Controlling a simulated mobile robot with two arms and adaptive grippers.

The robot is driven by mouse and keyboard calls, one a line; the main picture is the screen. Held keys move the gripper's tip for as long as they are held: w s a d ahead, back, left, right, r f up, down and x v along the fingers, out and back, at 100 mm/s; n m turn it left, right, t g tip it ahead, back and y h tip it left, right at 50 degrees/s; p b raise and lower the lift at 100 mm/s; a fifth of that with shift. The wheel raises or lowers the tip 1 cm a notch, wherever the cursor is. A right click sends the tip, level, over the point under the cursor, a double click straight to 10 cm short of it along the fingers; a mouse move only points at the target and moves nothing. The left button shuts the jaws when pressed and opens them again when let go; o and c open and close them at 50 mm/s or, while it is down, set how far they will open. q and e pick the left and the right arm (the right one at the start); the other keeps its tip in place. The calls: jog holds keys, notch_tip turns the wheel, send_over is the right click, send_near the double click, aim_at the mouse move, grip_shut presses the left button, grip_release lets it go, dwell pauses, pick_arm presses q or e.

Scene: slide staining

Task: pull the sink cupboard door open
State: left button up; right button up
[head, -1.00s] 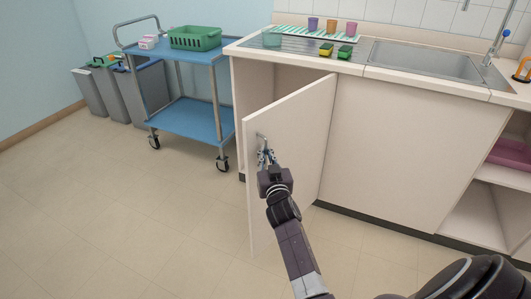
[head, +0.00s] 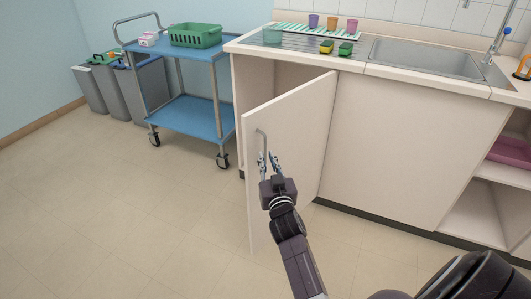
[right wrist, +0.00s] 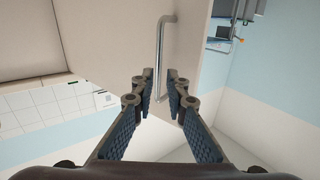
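The sink cupboard door (head: 295,148) stands part-way open, swung out from the cabinet, with its hinge side at the right. Its metal bar handle (head: 261,143) is near the free left edge; it also shows in the right wrist view (right wrist: 162,60). My right gripper (head: 268,158) is open at the lower end of the handle. In the right wrist view my right gripper (right wrist: 161,74) has its fingers apart, with the handle's lower part between or just beyond the tips; contact is not visible. My left gripper is not in view.
A blue trolley (head: 190,118) with a green basket (head: 195,37) stands left of the cupboard. Grey bins (head: 120,90) stand at the far left. The sink (head: 425,60) is in the counter above. Floor left of the door is clear.

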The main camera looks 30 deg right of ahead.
jog(key=shift+v, duration=1.25)
jog(key=shift+a, duration=0.1)
